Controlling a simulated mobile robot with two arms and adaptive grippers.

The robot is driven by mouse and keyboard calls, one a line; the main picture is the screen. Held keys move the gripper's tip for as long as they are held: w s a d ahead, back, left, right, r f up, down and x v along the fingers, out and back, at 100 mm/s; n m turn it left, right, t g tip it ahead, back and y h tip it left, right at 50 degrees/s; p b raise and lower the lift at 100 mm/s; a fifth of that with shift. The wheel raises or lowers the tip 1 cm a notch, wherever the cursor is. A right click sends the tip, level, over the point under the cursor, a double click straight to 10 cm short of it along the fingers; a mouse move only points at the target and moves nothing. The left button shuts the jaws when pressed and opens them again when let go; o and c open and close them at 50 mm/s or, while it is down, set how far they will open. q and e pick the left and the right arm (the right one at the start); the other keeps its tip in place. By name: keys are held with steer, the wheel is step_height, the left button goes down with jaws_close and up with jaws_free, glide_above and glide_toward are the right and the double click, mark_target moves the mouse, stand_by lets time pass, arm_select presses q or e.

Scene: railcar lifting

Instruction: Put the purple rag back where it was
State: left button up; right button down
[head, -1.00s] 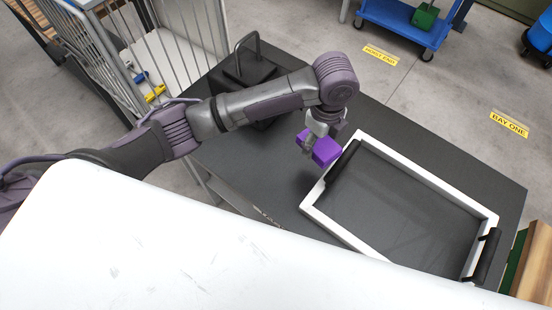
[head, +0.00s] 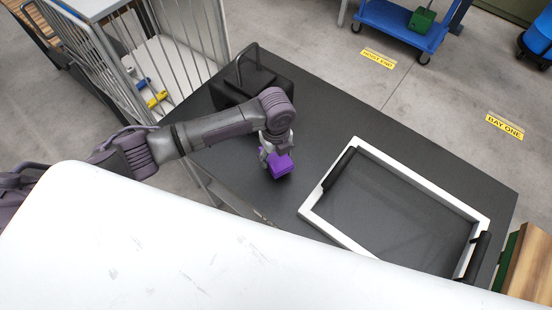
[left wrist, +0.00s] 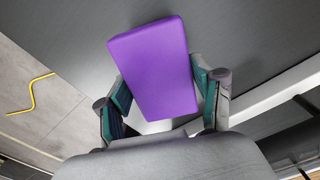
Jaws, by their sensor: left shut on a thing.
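The purple rag (head: 281,165) is a flat purple block in the head view, held at the end of my left arm over the dark table (head: 330,103). In the left wrist view the purple rag (left wrist: 155,68) sits between the two green-padded fingers. My left gripper (head: 270,155) is shut on it. Whether the rag touches the table top is hard to tell. My right gripper is in neither view.
A white-framed tray (head: 325,203) with black handles stands on the table to the right of the rag. A black box with a handle (head: 240,85) stands behind my left arm. A wire cage cart (head: 180,45) is at the left. Dark table top lies bare between box and tray.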

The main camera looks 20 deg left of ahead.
mark_target(276, 161)
arm_select(q)
step_height(276, 161, down, 3)
steer(key=shift+r, duration=0.2)
steer(key=shift+f, duration=0.4)
steer(key=shift+f, duration=0.1)
steer(key=o, duration=1.1)
steer(key=shift+r+p, duration=0.25)
steer(key=shift+p, duration=0.1)
step_height(276, 161, up, 12)
steer(key=shift+f+b, duration=0.1)
steer(key=shift+b, duration=0.6)
